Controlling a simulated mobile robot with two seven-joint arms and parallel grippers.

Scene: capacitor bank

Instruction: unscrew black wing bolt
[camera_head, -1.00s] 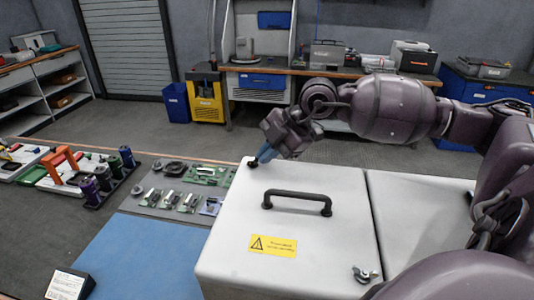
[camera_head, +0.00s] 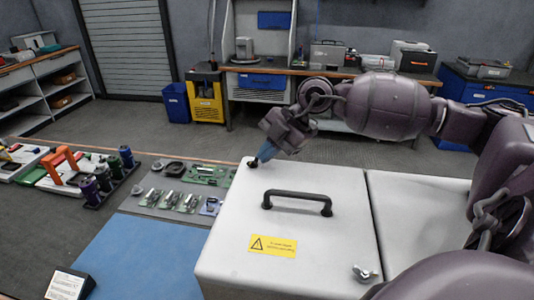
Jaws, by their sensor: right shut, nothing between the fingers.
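The black wing bolt (camera_head: 253,163) sits at the far left corner of the white cabinet's top (camera_head: 320,235). My right gripper (camera_head: 261,159) has blue fingertips pointing down beside the bolt, very close to it. Its fingers are shut with nothing between them. I cannot tell whether the fingertips touch the bolt. A silver wing bolt (camera_head: 364,273) is at the near right corner of the same lid. My left gripper does not show.
A black handle (camera_head: 297,201) stands up from the lid, near a yellow warning label (camera_head: 273,245). A grey mat with circuit parts (camera_head: 155,203) and a blue mat (camera_head: 140,258) lie left of the cabinet. Dark cylinders (camera_head: 104,178) stand further left.

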